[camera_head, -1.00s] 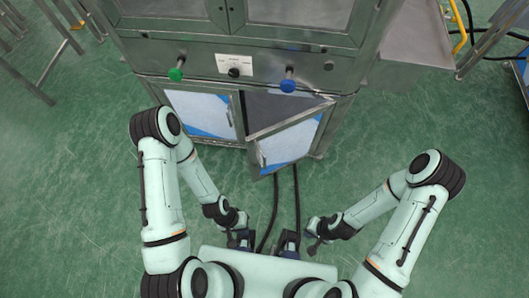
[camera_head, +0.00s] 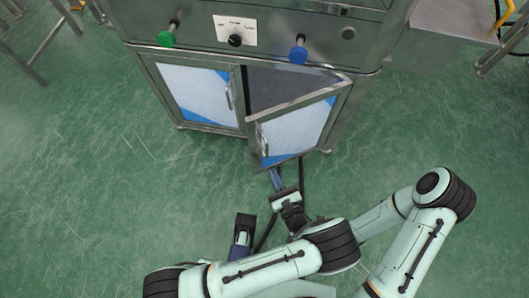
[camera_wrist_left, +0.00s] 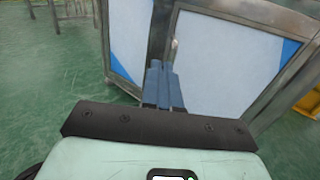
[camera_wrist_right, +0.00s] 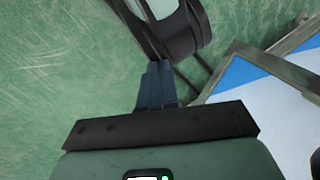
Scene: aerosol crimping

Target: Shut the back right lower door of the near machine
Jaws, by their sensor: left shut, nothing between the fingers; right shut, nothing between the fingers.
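The near machine (camera_head: 355,35) is a steel cabinet with two lower doors on the side facing me. Its right lower door (camera_head: 295,132), white and blue in a steel frame, stands partly open, with a dark gap behind its top edge. The door also shows in the left wrist view (camera_wrist_left: 225,60), with its small handle near the free edge. My left gripper (camera_head: 276,180) is shut and empty, just below the door's free edge; I cannot tell whether it touches.
The left lower door (camera_head: 195,95) is closed. A green knob (camera_head: 166,39) and a blue knob (camera_head: 298,55) stick out above the doors. A dark curved part and the door's corner are close in the right wrist view.

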